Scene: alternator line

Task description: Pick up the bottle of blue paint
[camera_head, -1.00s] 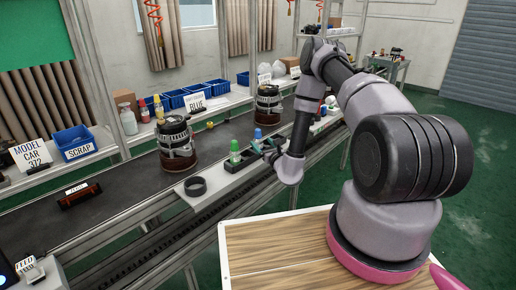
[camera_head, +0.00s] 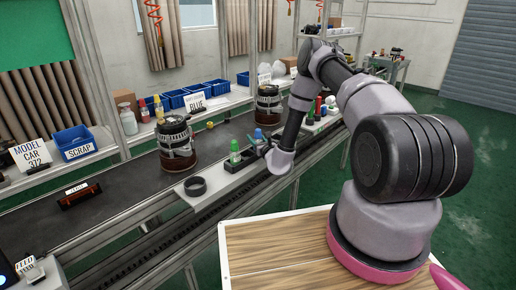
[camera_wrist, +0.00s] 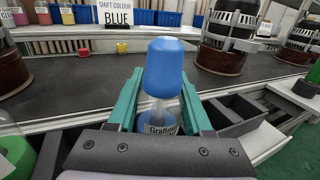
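The bottle of blue paint (camera_head: 258,133) stands upright in the holder on the near side of the line. In the wrist view its blue cap (camera_wrist: 165,68) is in the middle, with part of a label below it. My gripper (camera_wrist: 162,100) is open, with one teal finger on each side of the bottle. I cannot tell whether either finger touches it. In the head view my gripper (camera_head: 262,144) is at the bottle, partly hidden by my wrist. The bottle's lower part is hidden by my gripper in the wrist view.
A green-capped bottle (camera_head: 235,150) stands just left of the blue one. Dark empty compartments (camera_wrist: 240,108) lie to the right in the wrist view. An alternator (camera_head: 177,145) stands on the conveyor behind. A "Shift colour blue" sign (camera_wrist: 116,13) stands beyond the belt.

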